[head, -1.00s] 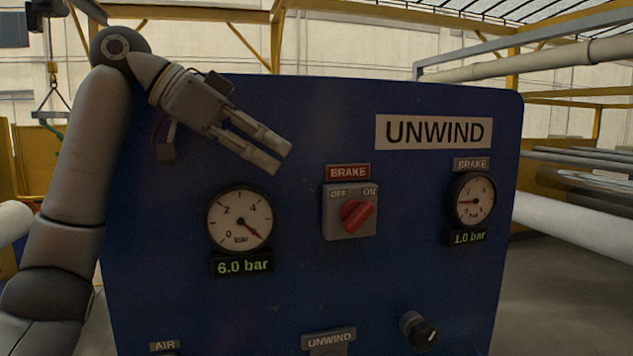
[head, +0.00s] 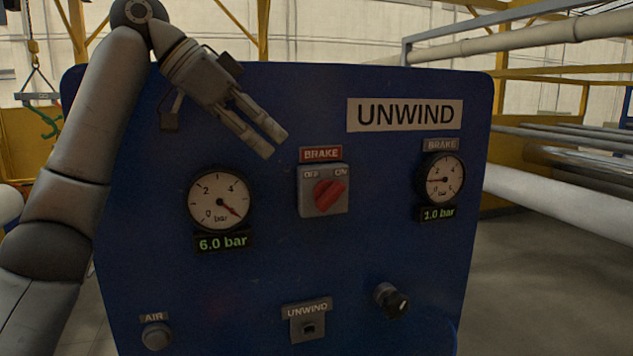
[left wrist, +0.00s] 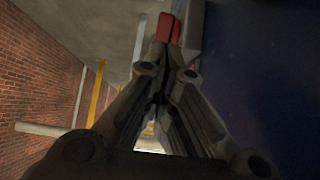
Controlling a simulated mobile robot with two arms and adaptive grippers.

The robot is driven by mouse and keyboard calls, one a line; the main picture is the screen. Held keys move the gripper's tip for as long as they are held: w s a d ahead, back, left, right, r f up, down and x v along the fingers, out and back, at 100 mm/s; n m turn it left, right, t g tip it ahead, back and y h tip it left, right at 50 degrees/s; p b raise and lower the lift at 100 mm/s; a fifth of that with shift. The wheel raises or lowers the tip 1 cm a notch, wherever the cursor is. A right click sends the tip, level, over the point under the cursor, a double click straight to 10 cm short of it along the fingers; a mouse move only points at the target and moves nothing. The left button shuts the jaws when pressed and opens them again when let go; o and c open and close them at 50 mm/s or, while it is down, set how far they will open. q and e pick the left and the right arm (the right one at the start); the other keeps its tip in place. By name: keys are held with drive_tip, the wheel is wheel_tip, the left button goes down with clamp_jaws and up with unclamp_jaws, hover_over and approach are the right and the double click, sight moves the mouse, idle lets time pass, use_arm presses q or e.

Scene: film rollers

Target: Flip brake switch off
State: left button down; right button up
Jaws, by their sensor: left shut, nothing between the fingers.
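The brake switch (head: 323,194) is a grey square plate with a red rotary knob below a red BRAKE label (head: 321,154). Its knob slants up to the right, toward ON. My left gripper (head: 274,143) is up and left of the switch, in front of the blue panel (head: 250,285), with its fingers pointing down and right. It is shut and empty, apart from the knob in the picture. In the left wrist view the fingers (left wrist: 168,60) run toward a red piece at the top; I cannot tell whether it is the knob or the label. My right gripper is not in view.
A pressure gauge (head: 218,201) reading 6.0 bar is left of the switch, and a brake gauge (head: 441,180) is at its right. Below are an AIR button (head: 156,336), an UNWIND socket (head: 308,328) and a black knob (head: 391,299). White rollers (head: 560,203) lie at the right.

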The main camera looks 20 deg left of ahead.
sight(327, 194)
use_arm(q)
drive_tip(key=p+x, duration=0.3)
drive_tip(key=x, duration=0.7)
drive_tip(key=shift+w, duration=0.2)
drive_tip(key=shift+w+d+f+p, duration=0.3)
drive_tip(key=shift+d+f, duration=0.1)
drive_tip(key=shift+f, duration=0.2)
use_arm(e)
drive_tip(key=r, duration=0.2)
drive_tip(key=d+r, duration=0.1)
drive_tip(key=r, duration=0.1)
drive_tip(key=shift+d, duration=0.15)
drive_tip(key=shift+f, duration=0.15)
